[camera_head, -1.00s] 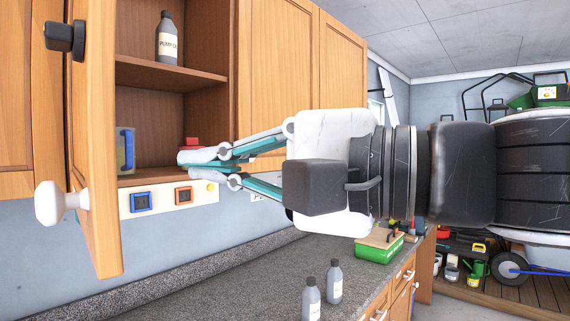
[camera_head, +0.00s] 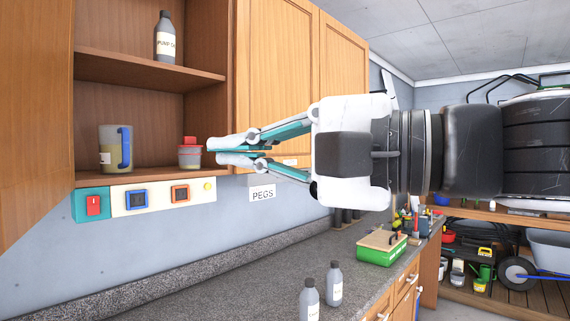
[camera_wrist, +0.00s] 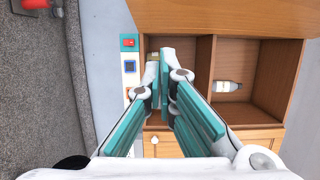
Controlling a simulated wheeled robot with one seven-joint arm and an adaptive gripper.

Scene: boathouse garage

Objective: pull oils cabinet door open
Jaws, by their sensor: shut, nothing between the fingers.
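The oils cabinet door (camera_head: 32,110) stands swung wide open at the left edge of the head view. In the wrist view its wood panel (camera_wrist: 220,15) runs across the top. The cabinet (camera_head: 148,72) is open to view, with a dark bottle (camera_head: 166,38) on its upper shelf. A jug (camera_head: 115,148) and a red-lidded jar (camera_head: 190,153) stand on the lower shelf. My gripper (camera_head: 222,151) is shut and empty, in front of the opening's right side near the jar, apart from the door. The shut fingers (camera_wrist: 164,75) also show in the wrist view. The door's handle is out of view.
A closed cabinet door (camera_head: 275,80) adjoins on the right. A switch strip (camera_head: 150,198) runs below the cabinet. Two bottles (camera_head: 310,300) and a green box (camera_head: 381,248) stand on the counter (camera_head: 200,285). The counter's middle is clear.

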